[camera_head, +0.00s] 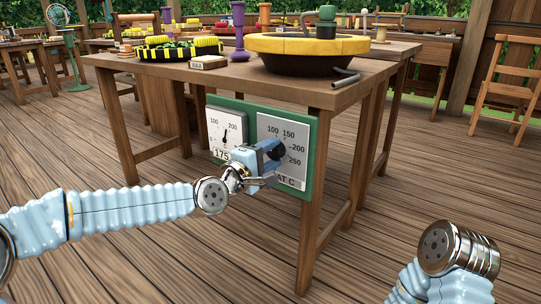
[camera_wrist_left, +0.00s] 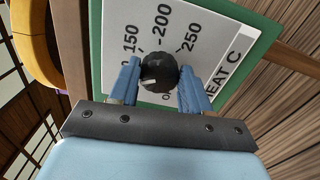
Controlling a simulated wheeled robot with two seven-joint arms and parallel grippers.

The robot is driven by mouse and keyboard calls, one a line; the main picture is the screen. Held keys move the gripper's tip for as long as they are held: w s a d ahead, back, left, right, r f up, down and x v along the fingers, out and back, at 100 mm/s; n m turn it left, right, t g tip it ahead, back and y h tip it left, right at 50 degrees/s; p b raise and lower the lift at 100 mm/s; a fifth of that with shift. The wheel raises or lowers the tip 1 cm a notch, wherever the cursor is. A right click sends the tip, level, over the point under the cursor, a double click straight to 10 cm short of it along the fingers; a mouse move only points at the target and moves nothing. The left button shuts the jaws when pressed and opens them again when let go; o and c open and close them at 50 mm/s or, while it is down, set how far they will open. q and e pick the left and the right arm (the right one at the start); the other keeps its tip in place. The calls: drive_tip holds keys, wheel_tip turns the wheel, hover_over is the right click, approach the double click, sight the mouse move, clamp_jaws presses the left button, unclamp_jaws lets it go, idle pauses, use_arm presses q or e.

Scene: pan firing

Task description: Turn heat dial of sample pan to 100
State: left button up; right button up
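The black heat dial (camera_head: 271,150) sits on a light grey "HEAT C" plate (camera_head: 296,181) with a scale showing 100, 150, 200 and 250. My left gripper (camera_head: 268,163) is at the dial and partly covers it and the plate. In the left wrist view the dial (camera_wrist_left: 159,72) lies between my two blue fingers, one close on each side. I cannot tell whether they touch it. A small white mark shows on the dial's lower left edge there. The sample pan (camera_head: 308,46), with a yellow rim, stands on the table above. My right gripper is out of view.
The green board (camera_head: 311,160) hangs at the table's (camera_head: 215,80) front edge, with a gauge (camera_head: 225,131) reading 175 left of the heat plate. A bent metal handle (camera_head: 346,77) juts near the table edge. Open plank floor (camera_head: 190,245) lies in front.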

use_arm(q)
drive_tip(key=o, duration=0.5)
drive_tip(key=shift+c, duration=0.2)
drive_tip(key=shift+s+a, duration=0.35)
drive_tip(key=shift+a, duration=0.05)
drive_tip(key=p+v, duration=0.6)
drive_tip(key=v, duration=0.6)
drive_tip(key=shift+s+a+p, duration=0.15)
drive_tip(key=shift+s+p, duration=0.15)
drive_tip(key=shift+s, duration=0.1)
